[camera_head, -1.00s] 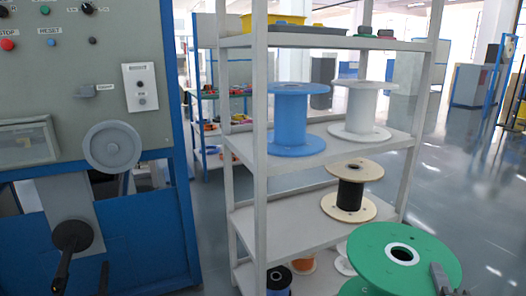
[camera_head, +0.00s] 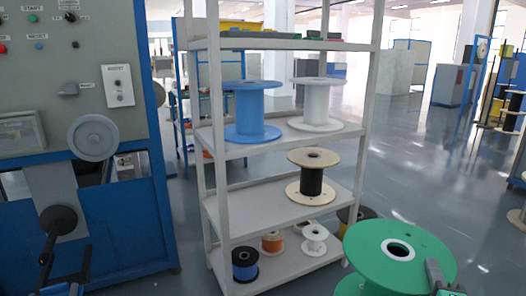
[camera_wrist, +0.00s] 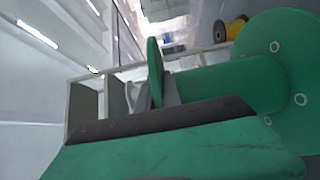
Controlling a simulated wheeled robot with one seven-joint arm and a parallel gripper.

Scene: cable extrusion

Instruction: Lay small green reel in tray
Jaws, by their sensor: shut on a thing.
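The green reel (camera_head: 432,250) is at the lower right of the head view, its round flange with a white-ringed centre hole facing up. My gripper (camera_head: 436,278) is shut on the reel at its right edge; the exact contact is partly cut off by the frame. In the wrist view, a flange of the reel (camera_wrist: 290,75) fills the right side, with the green barrel running left to a thinner flange. A dark, shallow tray (camera_head: 262,34) appears to lie on the shelf rack's top board, beside a yellow bin; its inside is hidden.
A white shelf rack (camera_head: 222,170) stands ahead, holding blue (camera_head: 252,110), white (camera_head: 317,103) and black-wound (camera_head: 312,180) reels, with several small ones at the bottom. A blue-grey machine (camera_head: 120,215) with a handwheel stands left. Open floor (camera_head: 440,180) lies right of the rack.

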